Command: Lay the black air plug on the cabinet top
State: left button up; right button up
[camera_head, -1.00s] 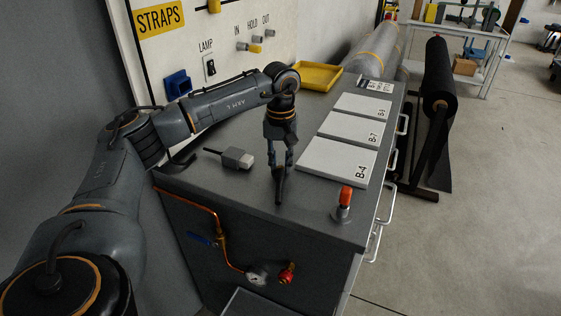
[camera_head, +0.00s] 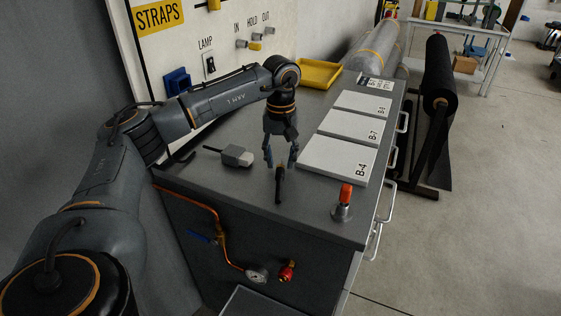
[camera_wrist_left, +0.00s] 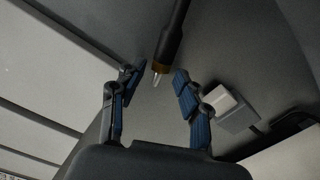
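The black air plug (camera_head: 280,186) is a slim dark rod lying on the cabinet top (camera_head: 225,184), near its front edge. In the left wrist view the plug (camera_wrist_left: 173,38) shows a brass collar and a thin metal tip pointing back toward the gripper. My left gripper (camera_head: 281,162) points down just behind the plug, its fingers spread. In the left wrist view the blue-padded fingers of the gripper (camera_wrist_left: 158,82) stand apart with nothing held between them. The plug's tip lies near the gap between the fingertips, and neither finger grips it. My right gripper is not in view.
A grey block with a dark lead (camera_head: 236,156) lies left of the gripper. White panel B-4 (camera_head: 333,160) lies to the right. An orange-topped metal fitting (camera_head: 343,203) stands at the front right. A yellow tray (camera_head: 319,73) sits at the back.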

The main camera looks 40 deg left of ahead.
pick_arm(q)
notch_tip(320, 180, up, 11)
jog(key=shift+r+b, duration=0.15)
jog(key=shift+b, duration=0.25)
dwell(0.4)
